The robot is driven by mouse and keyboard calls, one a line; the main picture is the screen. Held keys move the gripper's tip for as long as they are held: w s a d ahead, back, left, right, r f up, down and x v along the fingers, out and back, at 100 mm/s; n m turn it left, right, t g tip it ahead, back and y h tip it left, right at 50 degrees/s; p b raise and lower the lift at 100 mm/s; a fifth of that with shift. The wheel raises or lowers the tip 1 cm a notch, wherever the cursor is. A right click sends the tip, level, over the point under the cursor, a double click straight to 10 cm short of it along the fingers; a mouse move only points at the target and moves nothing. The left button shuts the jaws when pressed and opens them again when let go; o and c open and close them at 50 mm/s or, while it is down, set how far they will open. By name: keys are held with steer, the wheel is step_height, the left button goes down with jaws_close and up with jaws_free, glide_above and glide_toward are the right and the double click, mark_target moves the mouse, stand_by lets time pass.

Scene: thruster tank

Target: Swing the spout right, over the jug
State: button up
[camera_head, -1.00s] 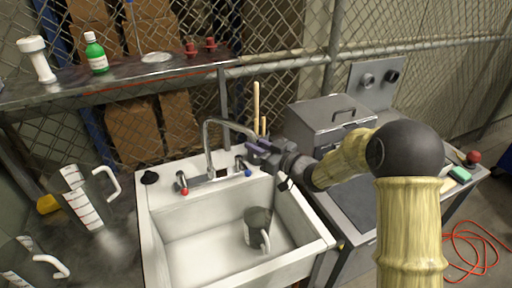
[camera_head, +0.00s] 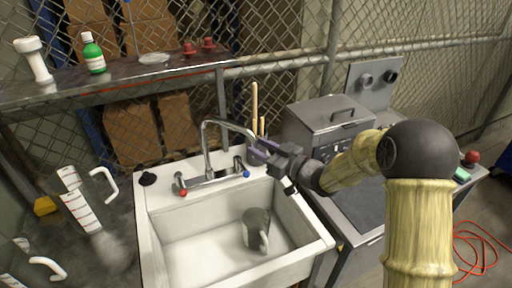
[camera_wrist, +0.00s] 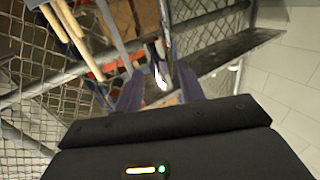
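The chrome gooseneck spout (camera_head: 207,128) rises from the tap at the back of the white sink (camera_head: 180,258) and arches to the right. Its end is close to my gripper (camera_head: 256,150) and partly hidden by it. In the wrist view the spout (camera_wrist: 160,74) shows as a thin bright piece between my two purple fingers (camera_wrist: 160,90), which stand apart with gaps on both sides. I cannot tell whether a finger touches it. A grey jug (camera_head: 256,222) with a pale handle stands in the sink, to the right of the tap's base and nearer me.
A red-marked tap handle (camera_head: 181,187) and a blue-marked one (camera_head: 242,170) flank the spout. White measuring jugs (camera_head: 80,205) stand on the left counter. A metal box (camera_head: 325,125) sits at right. Wooden handles (camera_head: 254,105) stand behind the sink.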

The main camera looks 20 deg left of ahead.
steer(key=b+v, duration=0.2)
steer(key=v, duration=1.3)
steer(key=shift+b, duration=0.3)
steer(key=shift+w, duration=0.1)
steer(key=w+d+f+m+t+h+p, duration=0.1)
steer(key=d+f+m+t+h, duration=0.1)
steer(key=d+m+h, duration=0.4)
steer(key=w+d+f+m+t+h+p, duration=0.1)
steer(key=d+f+m+t+h, duration=0.15)
steer(key=d+h, duration=0.6)
steer(key=s+d+f+m+g+h+p, duration=0.1)
steer(key=s+d+m+g, duration=0.2)
steer(key=s, duration=0.6)
steer(key=s+d+f+m+g+h+p, duration=0.1)
steer(key=s+d+m+g, duration=0.2)
steer(key=s, duration=0.5)
steer(key=d+g, duration=0.1)
steer(key=d, duration=0.1)
steer(key=shift+s+d+f+h, duration=0.35)
steer(key=shift+s+d, duration=0.05)
